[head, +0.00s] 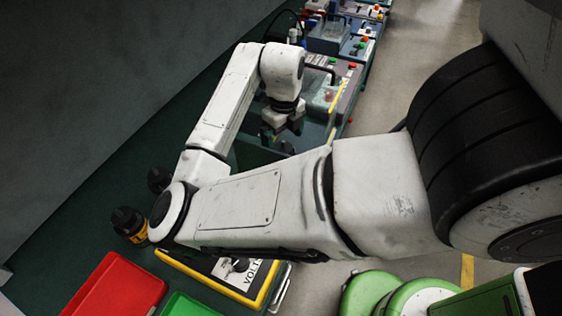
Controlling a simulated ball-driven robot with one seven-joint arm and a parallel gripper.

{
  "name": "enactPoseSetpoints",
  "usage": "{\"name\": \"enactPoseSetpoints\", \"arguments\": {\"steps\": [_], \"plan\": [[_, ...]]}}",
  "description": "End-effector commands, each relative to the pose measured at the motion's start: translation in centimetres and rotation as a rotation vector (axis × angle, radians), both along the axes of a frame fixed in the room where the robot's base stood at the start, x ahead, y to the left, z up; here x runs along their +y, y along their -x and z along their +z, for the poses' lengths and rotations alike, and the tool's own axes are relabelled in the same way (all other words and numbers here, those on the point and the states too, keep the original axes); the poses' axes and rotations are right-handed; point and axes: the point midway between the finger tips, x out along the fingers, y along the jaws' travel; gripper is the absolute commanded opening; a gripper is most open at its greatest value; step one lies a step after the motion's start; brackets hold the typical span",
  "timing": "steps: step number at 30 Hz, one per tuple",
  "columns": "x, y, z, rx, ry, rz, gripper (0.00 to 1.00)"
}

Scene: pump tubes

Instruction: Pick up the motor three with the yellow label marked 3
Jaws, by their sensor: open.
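A black motor with a yellow label (130,225) stands on the dark green bench at the left, just left of my arm's elbow. The mark on its label is too small to read. A second black motor (158,180) stands behind it, partly hidden by my arm; no label shows on it. My gripper (283,138) hangs from the far end of my arm, well behind and to the right of both motors. It is open, and no object shows between its fingers.
A red tray (118,287) and a green tray (186,306) lie at the front left. A yellow-edged voltmeter (262,287) sits under my arm. Machines with coloured buttons (341,88) line the bench behind my gripper. A grey wall (90,90) borders the left. Green stools (385,294) stand front right.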

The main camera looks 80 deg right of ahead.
Motion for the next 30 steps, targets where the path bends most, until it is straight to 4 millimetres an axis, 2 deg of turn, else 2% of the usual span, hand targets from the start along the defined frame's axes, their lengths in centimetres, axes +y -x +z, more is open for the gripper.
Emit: {"name": "enactPoseSetpoints", "arguments": {"steps": [5, 15, 24, 30], "plan": [[0.0, 0.0, -1.0, 0.002, -0.001, -0.001, 1.0], [-0.5, -0.2, -5.3, 0.002, 0.0, 0.001, 1.0], [-0.4, -0.2, -5.9, -0.001, -0.001, -0.001, 1.0], [-0.5, -0.2, -5.8, -0.001, -0.001, -0.001, 0.81]]}}
